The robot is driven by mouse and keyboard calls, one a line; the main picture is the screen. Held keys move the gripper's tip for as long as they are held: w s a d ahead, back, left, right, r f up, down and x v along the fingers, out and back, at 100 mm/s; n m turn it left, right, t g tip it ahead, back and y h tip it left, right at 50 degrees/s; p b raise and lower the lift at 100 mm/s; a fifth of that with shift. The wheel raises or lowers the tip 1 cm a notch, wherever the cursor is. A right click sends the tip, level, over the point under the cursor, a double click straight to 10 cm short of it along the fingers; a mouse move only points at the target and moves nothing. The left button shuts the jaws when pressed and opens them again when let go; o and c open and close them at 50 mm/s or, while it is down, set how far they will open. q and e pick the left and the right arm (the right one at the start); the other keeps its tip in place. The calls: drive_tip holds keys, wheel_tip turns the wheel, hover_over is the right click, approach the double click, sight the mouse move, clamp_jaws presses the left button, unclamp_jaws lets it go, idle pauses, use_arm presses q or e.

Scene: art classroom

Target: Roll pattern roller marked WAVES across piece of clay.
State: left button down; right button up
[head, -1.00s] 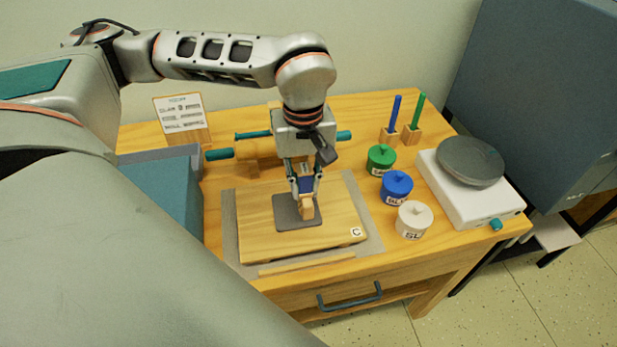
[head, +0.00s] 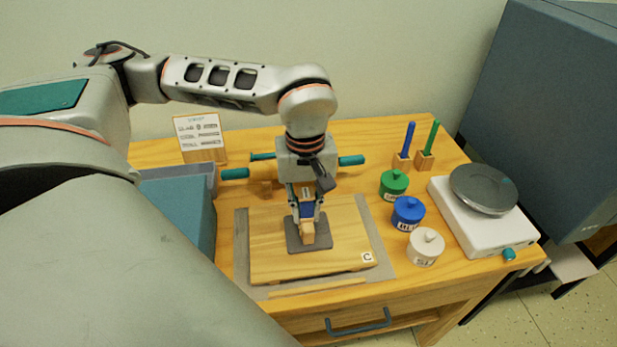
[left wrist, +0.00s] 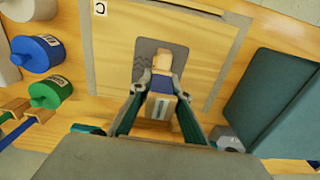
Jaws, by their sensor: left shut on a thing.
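The clay is a flat dark grey slab (head: 294,239) on a wooden board (head: 270,262) marked C; it also shows in the left wrist view (left wrist: 147,52). My left gripper (head: 306,213) points down over the slab, shut on a small roller with a blue middle and pale wooden ends (head: 308,234). In the left wrist view the roller (left wrist: 159,107) sits between the fingertips, with dark marks on its near wooden part too small to read. One end of it overlaps the slab; I cannot tell whether it touches. My right gripper is out of view.
Green (head: 394,184), blue (head: 408,213) and white (head: 425,246) lidded jars stand right of the board, beside a white scale (head: 484,235). Teal-handled rollers (head: 350,160) lie behind my gripper. A sign (head: 200,137) stands behind, and a teal-grey bin (head: 178,208) at left.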

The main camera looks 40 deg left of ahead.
use_arm(q)
drive_tip(key=shift+s+a+f, duration=0.15)
drive_tip(key=shift+s+a, duration=0.3)
drive_tip(key=shift+s, duration=0.1)
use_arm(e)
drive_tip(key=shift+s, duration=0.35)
use_arm(q)
drive_tip(key=shift+s+a, duration=0.1)
drive_tip(key=shift+s+a+p, duration=0.35)
drive_tip(key=shift+s+a, duration=0.1)
drive_tip(key=shift+s, duration=0.05)
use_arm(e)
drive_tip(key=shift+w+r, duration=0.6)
use_arm(q)
drive_tip(key=shift+s+a, duration=0.1)
drive_tip(key=shift+s, duration=0.05)
drive_tip(key=shift+s+a, duration=0.1)
drive_tip(key=shift+s+a+r+p, duration=0.2)
drive_tip(key=shift+s+a+p, duration=0.1)
drive_tip(key=shift+a, duration=0.05)
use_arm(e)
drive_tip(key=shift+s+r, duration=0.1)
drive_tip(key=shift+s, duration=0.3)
use_arm(q)
drive_tip(key=shift+d+f, duration=0.1)
drive_tip(key=shift+f, duration=0.1)
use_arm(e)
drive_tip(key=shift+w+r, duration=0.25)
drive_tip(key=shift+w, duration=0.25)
